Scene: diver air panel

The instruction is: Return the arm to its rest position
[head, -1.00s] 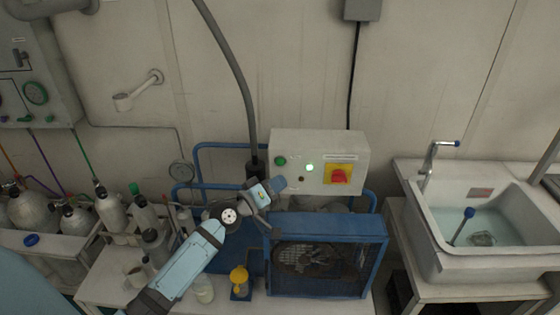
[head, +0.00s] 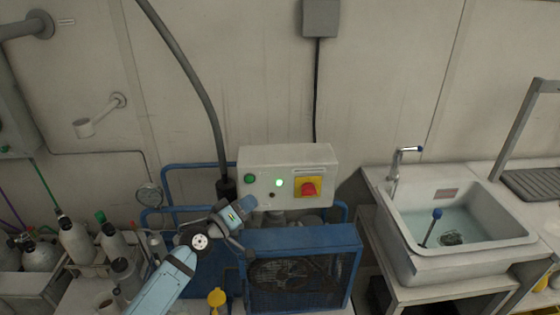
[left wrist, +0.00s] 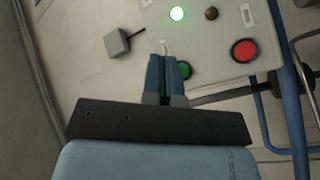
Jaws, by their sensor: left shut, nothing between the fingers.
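My left arm comes in from the bottom left of the head view. Its left gripper (head: 249,203) is in front of the lower left of the white control box (head: 318,156). It is shut and empty. In the left wrist view its two blue fingers (left wrist: 167,74) are together, partly over a green button (left wrist: 186,67). Whether they touch the box I cannot tell. A red button (left wrist: 243,50) and a lit green lamp (left wrist: 177,13) show beside them. A red knob on a yellow plate (head: 308,187) is at the box's right. My right gripper is not in view.
A blue-framed machine (head: 302,240) stands under the box. Gas cylinders (head: 75,240) stand on the left, with a gauge (head: 148,195) near them. A yellow-topped item (head: 217,297) is close below the arm. A sink (head: 463,222) is on the right.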

